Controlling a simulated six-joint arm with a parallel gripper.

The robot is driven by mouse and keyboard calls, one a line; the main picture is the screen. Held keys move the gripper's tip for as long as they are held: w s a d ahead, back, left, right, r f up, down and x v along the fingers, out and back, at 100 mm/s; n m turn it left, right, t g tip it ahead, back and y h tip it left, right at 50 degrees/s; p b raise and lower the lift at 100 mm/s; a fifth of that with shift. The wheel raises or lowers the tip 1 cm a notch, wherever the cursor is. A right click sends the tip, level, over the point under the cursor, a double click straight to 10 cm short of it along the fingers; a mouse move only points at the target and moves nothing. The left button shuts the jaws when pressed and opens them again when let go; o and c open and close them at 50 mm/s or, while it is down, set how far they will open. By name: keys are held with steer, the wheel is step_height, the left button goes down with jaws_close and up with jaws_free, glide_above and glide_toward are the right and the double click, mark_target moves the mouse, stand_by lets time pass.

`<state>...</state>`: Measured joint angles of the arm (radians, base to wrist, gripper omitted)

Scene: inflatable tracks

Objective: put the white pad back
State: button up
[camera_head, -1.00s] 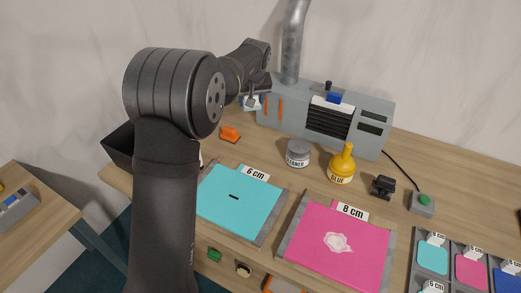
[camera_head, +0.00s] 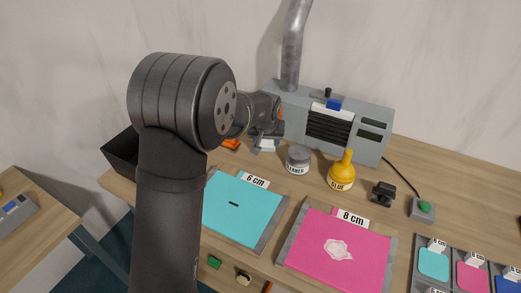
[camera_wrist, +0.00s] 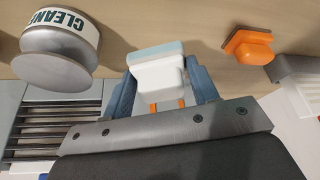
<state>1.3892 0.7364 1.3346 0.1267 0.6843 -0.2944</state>
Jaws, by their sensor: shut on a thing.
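The white pad (camera_wrist: 158,72) has a pale blue face and sits between the two blue-grey fingers of my gripper (camera_wrist: 160,88) in the wrist view. My gripper is shut on it. In the head view the pad (camera_head: 267,145) shows below my gripper (camera_head: 266,133), just left of the cleaner jar. The pale blue face points toward the wooden table; I cannot tell whether it touches the table.
The grey cleaner jar (camera_head: 298,159) stands close right of the pad, and an orange block (camera_wrist: 248,45) lies on its other side. The yellow glue bottle (camera_head: 341,172) and grey machine (camera_head: 350,128) are further right. Cyan (camera_head: 240,208) and pink (camera_head: 338,250) sheets lie in front.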

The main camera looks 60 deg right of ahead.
mark_target(261, 157)
steer(key=w+f, duration=0.1)
steer(key=w, duration=0.1)
steer(key=shift+w+d+f, duration=0.3)
steer(key=shift+d+f, duration=0.05)
steer(key=shift+d, duration=0.05)
steer(key=shift+f, duration=1.95)
steer(key=shift+f, duration=0.1)
steer(key=o, duration=1)
steer(key=shift+c, duration=0.2)
steer(key=v, duration=1.2)
